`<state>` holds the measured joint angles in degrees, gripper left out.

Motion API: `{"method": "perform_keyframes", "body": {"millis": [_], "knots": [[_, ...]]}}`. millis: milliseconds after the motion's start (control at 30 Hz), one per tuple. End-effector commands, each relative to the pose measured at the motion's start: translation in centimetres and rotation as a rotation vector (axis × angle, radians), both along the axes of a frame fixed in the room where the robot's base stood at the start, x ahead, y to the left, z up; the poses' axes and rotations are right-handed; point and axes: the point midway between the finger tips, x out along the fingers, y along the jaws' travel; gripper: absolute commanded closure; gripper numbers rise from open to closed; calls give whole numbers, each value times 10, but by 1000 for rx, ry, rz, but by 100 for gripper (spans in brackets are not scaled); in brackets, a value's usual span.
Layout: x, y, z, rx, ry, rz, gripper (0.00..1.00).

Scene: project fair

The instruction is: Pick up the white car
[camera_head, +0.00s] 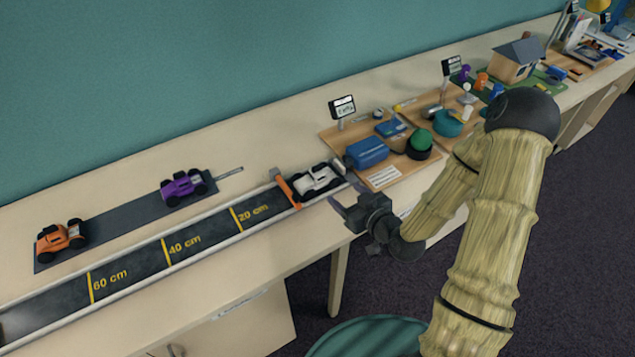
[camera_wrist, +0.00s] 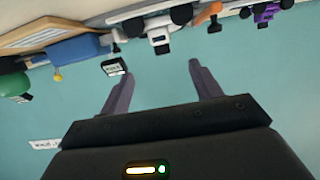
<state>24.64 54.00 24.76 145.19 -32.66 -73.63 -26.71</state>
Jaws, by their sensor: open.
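The white car (camera_head: 318,180) has black wheels and sits at the right end of the dark marked track (camera_head: 135,257), just right of an orange gate (camera_head: 287,187). In the wrist view the white car (camera_wrist: 158,33) shows at the top, beyond the fingertips. My gripper (camera_head: 342,203) is just in front of and to the right of the car in the head view, apart from it. In the wrist view my gripper (camera_wrist: 158,78) has its two fingers spread with nothing between them.
A purple car (camera_head: 184,187) and an orange car (camera_head: 61,239) stand on a dark strip behind the track.

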Motion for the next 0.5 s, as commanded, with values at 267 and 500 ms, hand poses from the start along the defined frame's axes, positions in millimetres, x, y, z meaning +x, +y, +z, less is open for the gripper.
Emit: {"method": "perform_keyframes", "body": {"millis": [267,500], "knots": [[32,22,-9,0,0,2,36],[62,44,-21,0,0,2,36]]}}
